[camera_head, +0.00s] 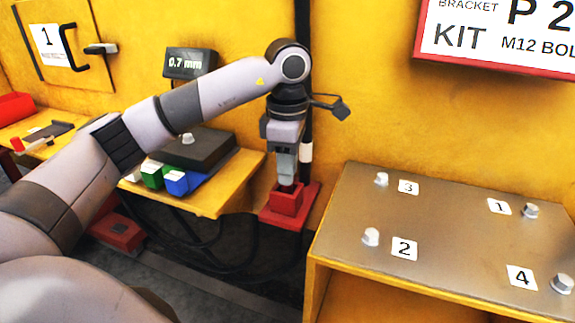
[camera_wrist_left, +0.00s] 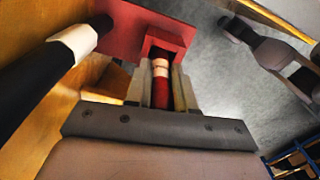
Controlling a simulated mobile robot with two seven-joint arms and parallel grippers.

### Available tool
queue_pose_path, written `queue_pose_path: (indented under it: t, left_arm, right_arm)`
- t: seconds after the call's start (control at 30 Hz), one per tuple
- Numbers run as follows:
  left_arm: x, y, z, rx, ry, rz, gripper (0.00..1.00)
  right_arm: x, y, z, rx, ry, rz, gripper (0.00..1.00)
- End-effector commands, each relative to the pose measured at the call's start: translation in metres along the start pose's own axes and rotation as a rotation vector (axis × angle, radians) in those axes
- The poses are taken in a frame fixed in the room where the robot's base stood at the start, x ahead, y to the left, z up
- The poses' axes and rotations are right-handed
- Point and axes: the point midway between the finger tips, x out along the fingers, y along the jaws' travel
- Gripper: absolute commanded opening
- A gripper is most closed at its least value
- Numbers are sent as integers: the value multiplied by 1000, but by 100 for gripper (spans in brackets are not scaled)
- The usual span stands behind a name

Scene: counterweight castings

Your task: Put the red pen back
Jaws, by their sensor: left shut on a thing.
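My left gripper (camera_head: 287,178) points straight down over a small open red box (camera_head: 287,202) on a red plate beside a black post. In the left wrist view its two fingers (camera_wrist_left: 161,90) are shut on the red pen (camera_wrist_left: 161,92), which has a pale band. The pen's far end is at the mouth of the red box (camera_wrist_left: 165,42). I cannot tell how deep it sits inside. In the head view the fingers hide most of the pen. My right gripper is not in view.
The black post (camera_head: 305,122) rises right next to the gripper. A yellow bench with a metal top (camera_head: 330,215) and numbered bolts stands at the right. At the left, a yellow shelf holds a dark gauge base (camera_head: 205,147) and green and blue blocks (camera_head: 176,183). Cables hang below.

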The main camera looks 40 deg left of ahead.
Motion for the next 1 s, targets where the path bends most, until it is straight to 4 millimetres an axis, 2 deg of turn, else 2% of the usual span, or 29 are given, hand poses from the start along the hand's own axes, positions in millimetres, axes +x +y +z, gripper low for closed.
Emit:
queue_pose_path:
  t: [0.43,0.47,0.5,0.53,0.83,1.0]
  left_arm:
    - [6,0,0,0,1,0,0]
    - [6,0,0,0,1,0,33]
    - [5,0,0,0,1,0,46]
    - [5,0,0,0,1,0,53]
    - [4,0,0,0,0,0,53]
    - [-16,0,1,1,-2,2,53]
  right_arm:
    - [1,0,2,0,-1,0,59]
    - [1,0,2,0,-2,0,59]
    - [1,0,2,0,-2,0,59]
    - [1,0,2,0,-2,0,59]
    - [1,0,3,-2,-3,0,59]
    - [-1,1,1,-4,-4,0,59]
